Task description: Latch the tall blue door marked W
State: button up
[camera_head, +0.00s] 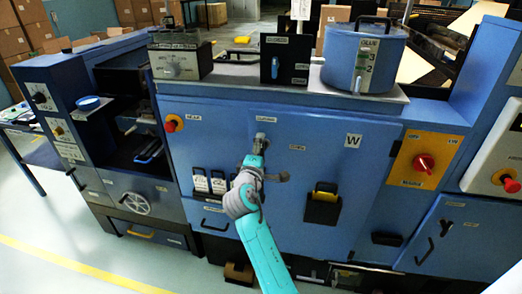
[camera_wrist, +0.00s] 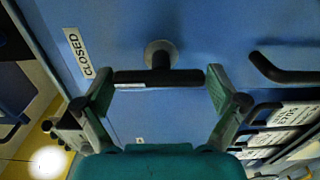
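The tall blue door (camera_head: 340,195) marked W stands in the middle of the machine front and looks flush with it. Its T-shaped latch handle (camera_wrist: 158,76) has a round grey hub and a dark bar, and also shows in the head view (camera_head: 260,138). The bar lies lengthwise towards a CLOSED label (camera_wrist: 80,53). My gripper (camera_wrist: 160,82) is at the handle, fingers spread wide, one fingertip beside each bar end. The fingertips look very close to the bar; contact is unclear. In the head view my gripper (camera_head: 255,160) partly covers the handle.
A yellow panel with a red knob (camera_head: 424,163) is to the right of the door. A black pocket with a yellow item (camera_head: 323,205) sits on the door. Card holders (camera_head: 208,182) are to the left. A blue can (camera_head: 362,60) stands on the top.

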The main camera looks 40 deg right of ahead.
dwell(0.3)
jog(key=v, duration=1.2)
